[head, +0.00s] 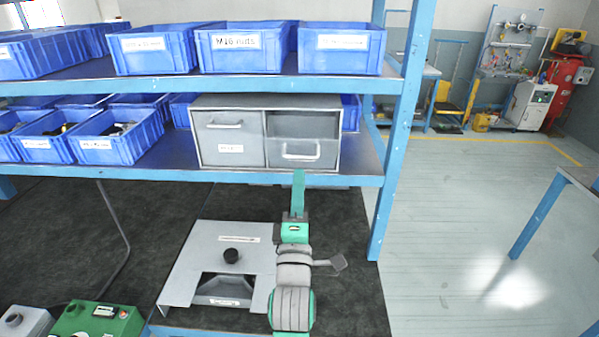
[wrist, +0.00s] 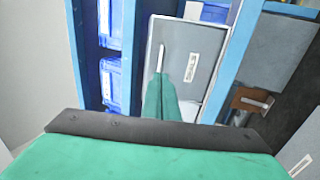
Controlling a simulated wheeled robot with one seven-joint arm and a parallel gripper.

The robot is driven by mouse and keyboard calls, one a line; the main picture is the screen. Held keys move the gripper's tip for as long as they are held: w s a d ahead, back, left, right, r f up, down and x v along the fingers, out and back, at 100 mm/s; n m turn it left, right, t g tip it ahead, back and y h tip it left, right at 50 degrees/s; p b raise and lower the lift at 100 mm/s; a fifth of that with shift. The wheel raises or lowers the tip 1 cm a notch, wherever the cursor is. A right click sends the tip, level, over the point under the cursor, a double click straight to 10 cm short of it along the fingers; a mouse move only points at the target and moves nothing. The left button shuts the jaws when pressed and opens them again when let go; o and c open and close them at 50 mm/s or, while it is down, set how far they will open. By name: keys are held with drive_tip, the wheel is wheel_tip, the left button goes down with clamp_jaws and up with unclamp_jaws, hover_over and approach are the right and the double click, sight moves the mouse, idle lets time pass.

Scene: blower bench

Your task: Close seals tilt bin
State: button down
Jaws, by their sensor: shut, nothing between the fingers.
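A grey tilt-bin cabinet (head: 242,101) stands on the middle shelf in the head view, with two bins side by side. The left bin (head: 231,137) is closed flat, with a handle and a small label. The right bin (head: 302,153) is tilted open, with a dark gap above its front and its handle low. My gripper (head: 298,174) is shut and empty, its green fingers pointing up just below and in front of the right bin. In the wrist view my fingers (wrist: 165,80) overlap a grey bin front (wrist: 210,52) with a handle and label. I cannot read that label or tell contact.
Blue bins (head: 246,49) line the upper shelf, and more blue bins (head: 118,133) stand left of the cabinet. A blue shelf post (head: 394,150) rises right of it. A grey box-like unit (head: 205,255) with a black knob is below. The floor at right (head: 470,210) is clear.

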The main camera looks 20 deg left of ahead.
sight(302, 144)
drive_tip(key=shift+x, duration=1.55)
drive_tip(key=shift+a, duration=0.1)
